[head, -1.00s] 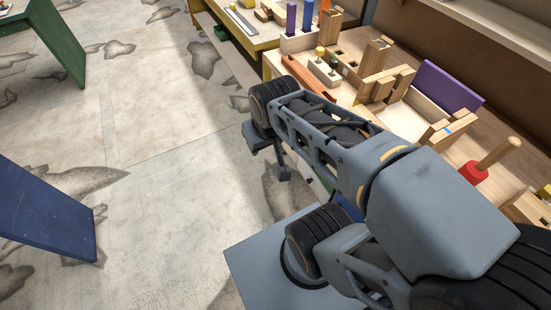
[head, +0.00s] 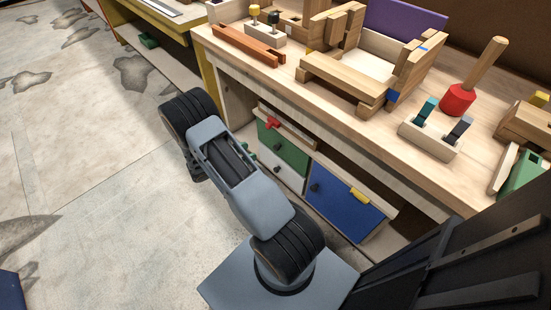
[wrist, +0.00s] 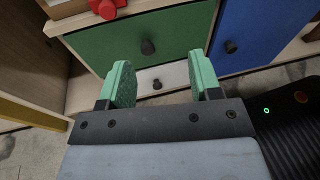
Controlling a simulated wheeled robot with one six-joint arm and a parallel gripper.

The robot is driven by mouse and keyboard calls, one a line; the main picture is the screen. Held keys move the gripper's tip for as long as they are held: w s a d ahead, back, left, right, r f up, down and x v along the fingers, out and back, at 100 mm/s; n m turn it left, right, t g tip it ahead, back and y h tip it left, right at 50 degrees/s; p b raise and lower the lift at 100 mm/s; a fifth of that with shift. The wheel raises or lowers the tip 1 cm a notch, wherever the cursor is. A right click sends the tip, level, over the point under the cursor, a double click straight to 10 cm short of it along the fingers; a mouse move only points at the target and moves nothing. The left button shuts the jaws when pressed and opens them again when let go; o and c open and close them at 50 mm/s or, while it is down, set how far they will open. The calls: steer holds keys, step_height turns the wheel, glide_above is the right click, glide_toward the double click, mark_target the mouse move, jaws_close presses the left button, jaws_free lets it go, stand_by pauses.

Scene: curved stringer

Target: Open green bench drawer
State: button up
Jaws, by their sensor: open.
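The green bench drawer (head: 283,148) is in the left part of the cabinet under the workbench, above a white drawer (head: 279,171); it looks closed. In the wrist view the green drawer front (wrist: 115,48) fills the upper middle, with a dark round knob (wrist: 147,47). My gripper (wrist: 163,80) has green fingers, open and empty. The knob shows above and between the fingertips, and I see no contact. In the head view my arm hides most of the gripper and part of the drawer's left side.
A blue door (head: 340,200) with a dark knob is right of the drawers. A red object (head: 272,123) sits on the cabinet above the green drawer. The benchtop (head: 300,90) carries wooden parts and a red mallet (head: 458,100). Open floor lies to the left.

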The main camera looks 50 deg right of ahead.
mark_target(275, 149)
step_height(275, 149, down, 11)
steer(key=d+n+t+h+b, duration=0.2)
steer(key=n+t+b, duration=0.1)
steer(key=n, duration=0.2)
steer(key=d, duration=0.4)
steer(key=d+b, duration=0.1)
steer(key=d, duration=0.8)
steer(key=shift+s+f, duration=0.25)
steer(key=shift+s, duration=0.05)
steer(key=shift+c, duration=0.4)
jaws_close()
